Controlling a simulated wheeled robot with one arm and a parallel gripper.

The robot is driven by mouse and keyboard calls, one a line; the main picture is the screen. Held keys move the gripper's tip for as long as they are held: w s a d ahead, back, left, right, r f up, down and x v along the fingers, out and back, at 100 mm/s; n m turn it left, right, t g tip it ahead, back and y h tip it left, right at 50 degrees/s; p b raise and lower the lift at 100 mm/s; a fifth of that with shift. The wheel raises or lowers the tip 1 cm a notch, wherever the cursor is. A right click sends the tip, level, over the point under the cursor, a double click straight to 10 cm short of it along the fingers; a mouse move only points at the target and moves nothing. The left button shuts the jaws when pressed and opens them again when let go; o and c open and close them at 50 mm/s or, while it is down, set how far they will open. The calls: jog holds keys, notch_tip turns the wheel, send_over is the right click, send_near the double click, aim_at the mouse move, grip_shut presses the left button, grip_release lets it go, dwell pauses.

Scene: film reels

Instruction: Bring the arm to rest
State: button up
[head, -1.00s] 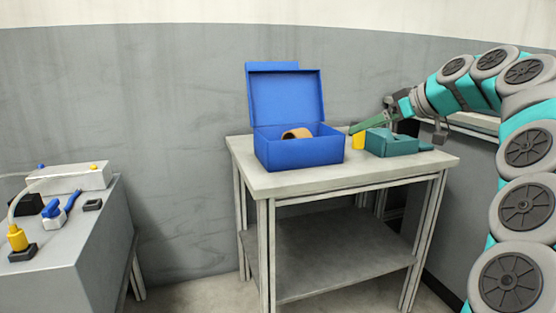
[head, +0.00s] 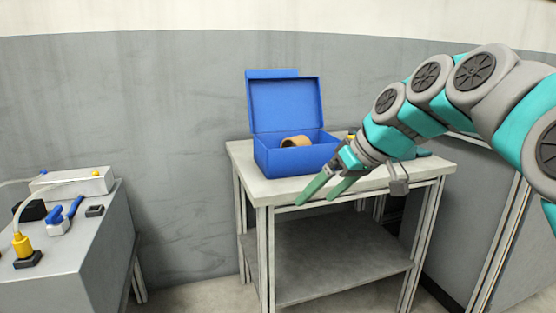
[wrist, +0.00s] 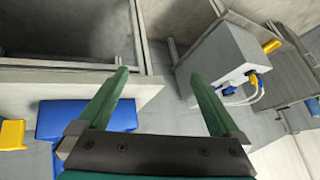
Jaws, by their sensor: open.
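My gripper (head: 322,193) is open and empty, its two green fingers apart. In the head view it is in front of the pale table (head: 262,187), at the table's front edge, pointing down and left. In the wrist view the open fingers (wrist: 157,95) show with nothing between them. My teal and grey arm reaches in from the right and hides much of the table's right side.
A blue box (head: 295,158) with its lid up stands on the table, a tan ring-shaped thing (head: 296,141) inside. A teal thing (head: 400,147) is partly hidden behind my arm. A grey cabinet (head: 85,235) bearing several small items stands at left. Floor shows between them.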

jog(key=s+d+f+m+g+h+p, duration=0.1)
jog(key=s+d+f+m+g+h, duration=0.1)
jog(key=s+f, duration=0.4)
jog(key=s+d+f+m+g+h+p, duration=0.1)
jog(key=s+f, duration=0.6)
jog(key=s, duration=0.8)
jog(key=s+d+f+m+g+h+p, duration=0.1)
jog(key=s+d+f+m+g+h, duration=0.1)
jog(key=s+f, duration=0.5)
jog(key=s+d+m+h, duration=0.1)
jog(key=s, duration=0.2)
jog(key=shift+s+m+g, duration=0.3)
jog(key=shift+s, duration=0.05)
jog(key=shift+f, duration=0.1)
